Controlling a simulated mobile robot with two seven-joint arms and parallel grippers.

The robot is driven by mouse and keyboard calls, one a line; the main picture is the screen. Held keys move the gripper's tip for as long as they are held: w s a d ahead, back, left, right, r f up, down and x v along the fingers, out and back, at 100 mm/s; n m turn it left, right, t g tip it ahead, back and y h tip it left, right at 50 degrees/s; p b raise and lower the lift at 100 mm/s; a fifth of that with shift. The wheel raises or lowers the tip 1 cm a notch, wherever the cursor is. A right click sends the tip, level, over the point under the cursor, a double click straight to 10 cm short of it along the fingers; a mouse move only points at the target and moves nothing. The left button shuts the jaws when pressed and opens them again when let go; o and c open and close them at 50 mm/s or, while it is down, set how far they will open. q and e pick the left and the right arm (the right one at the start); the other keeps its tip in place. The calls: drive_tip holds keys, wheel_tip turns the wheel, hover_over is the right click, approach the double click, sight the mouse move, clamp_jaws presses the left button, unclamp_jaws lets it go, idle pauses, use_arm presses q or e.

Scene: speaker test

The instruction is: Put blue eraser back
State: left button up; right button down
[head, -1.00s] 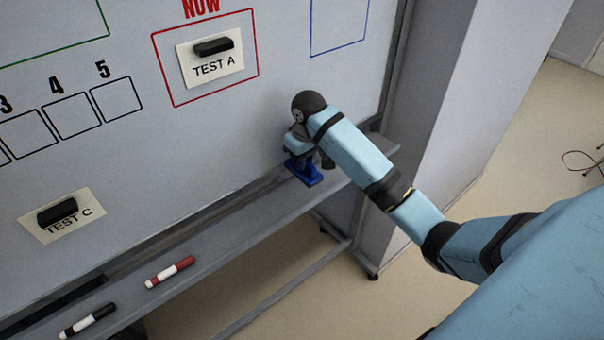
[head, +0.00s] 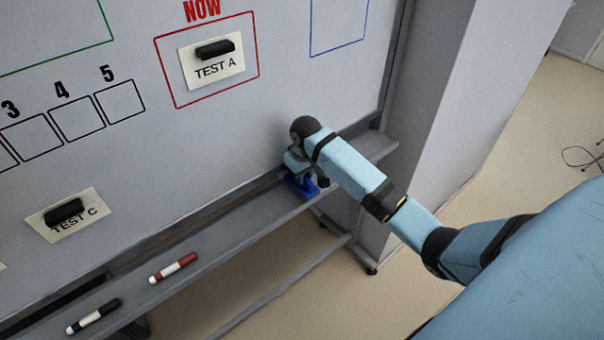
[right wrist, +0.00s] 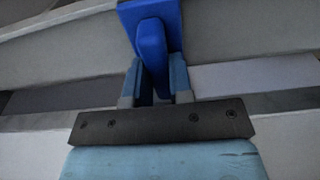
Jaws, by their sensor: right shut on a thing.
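The blue eraser (head: 301,188) is at the right part of the grey tray ledge (head: 232,222) under the whiteboard. My right gripper (head: 300,176) is above it and shut on its raised handle. In the right wrist view the fingers (right wrist: 155,88) close on the handle of the blue eraser (right wrist: 152,38), with its flat base beyond. I cannot tell whether the base touches the ledge. My arm hides part of the eraser in the head view. My left gripper is not in view.
A red marker (head: 174,268) and a black marker (head: 93,316) lie on the ledge further left. Cards with black magnets, TEST A (head: 218,70) and TEST C (head: 75,226), are on the whiteboard (head: 200,150). The ledge between red marker and eraser is clear.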

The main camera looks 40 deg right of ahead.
sight(305, 177)
drive_tip(key=shift+f, duration=0.3)
drive_tip(key=shift+f, duration=0.1)
drive_tip(key=c, duration=1)
unclamp_jaws()
drive_tip(key=shift+f, duration=0.1)
drive_tip(key=r, duration=0.4)
drive_tip(key=r+b, duration=0.1)
drive_tip(key=r, duration=0.3)
drive_tip(key=s+r, duration=0.1)
drive_tip(key=r, duration=0.4)
drive_tip(key=shift+b, duration=0.3)
